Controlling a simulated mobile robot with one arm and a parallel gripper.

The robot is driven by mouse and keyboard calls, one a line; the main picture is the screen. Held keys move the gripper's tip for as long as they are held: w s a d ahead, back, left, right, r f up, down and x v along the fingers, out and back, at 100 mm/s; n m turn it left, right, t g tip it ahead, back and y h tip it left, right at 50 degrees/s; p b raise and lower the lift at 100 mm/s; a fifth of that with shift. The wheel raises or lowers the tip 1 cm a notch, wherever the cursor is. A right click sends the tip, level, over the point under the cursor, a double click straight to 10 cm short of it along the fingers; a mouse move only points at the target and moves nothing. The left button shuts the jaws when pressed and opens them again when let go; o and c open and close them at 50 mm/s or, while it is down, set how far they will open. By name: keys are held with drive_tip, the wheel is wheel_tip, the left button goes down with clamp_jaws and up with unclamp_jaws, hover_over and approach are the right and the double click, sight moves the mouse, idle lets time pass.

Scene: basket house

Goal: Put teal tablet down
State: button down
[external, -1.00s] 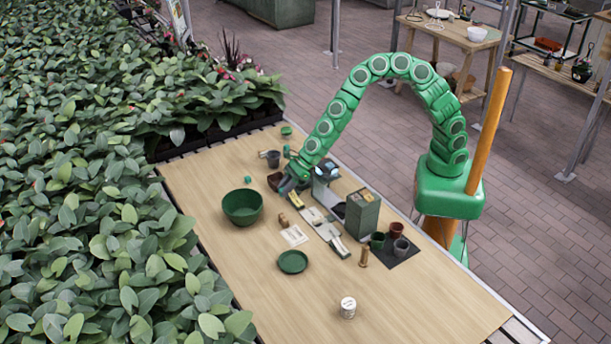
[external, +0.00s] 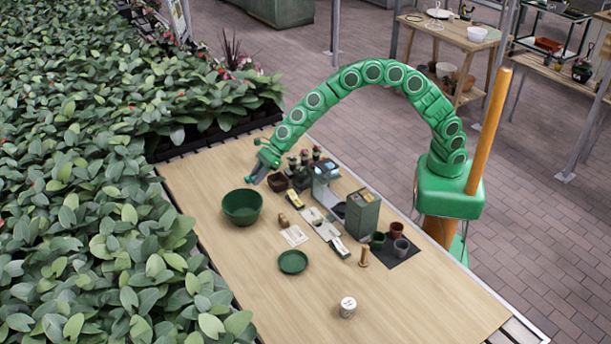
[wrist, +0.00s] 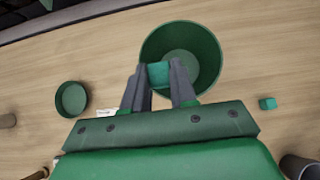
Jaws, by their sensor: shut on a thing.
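A teal tablet (wrist: 158,75), a small block, is held between the dark fingers of my gripper (wrist: 160,82) in the wrist view. In that view it overlaps the near side of a large green bowl (wrist: 207,50). My gripper (external: 252,180) in the external view is above the table, just beyond the green bowl (external: 242,209); the tablet cannot be made out there. A second teal block (wrist: 267,103) lies on the table to the right of the bowl in the wrist view. It is hidden in the external view.
A green saucer (external: 293,262) lies near the bowl. A brown pot (external: 278,182) and small potted plants (external: 305,160) stand right of my gripper. A grey-green box (external: 362,214), several pots and a white tin (external: 347,307) stand farther right. The table's front is mostly clear.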

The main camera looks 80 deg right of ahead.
drive_tip(key=shift+w+a+f, duration=0.7)
drive_tip(key=shift+w+f, duration=0.95)
drive_tip(key=shift+f, duration=0.3)
drive_tip(key=shift+w+a+f, duration=0.75)
drive_tip(key=shift+w+f, duration=0.95)
drive_tip(key=shift+f, duration=0.2)
drive_tip(key=shift+w+a+f, duration=0.7)
drive_tip(key=shift+w+f, duration=0.95)
drive_tip(key=shift+f, duration=0.3)
drive_tip(key=shift+f, duration=0.6)
drive_tip(key=c, duration=1.2)
unclamp_jaws()
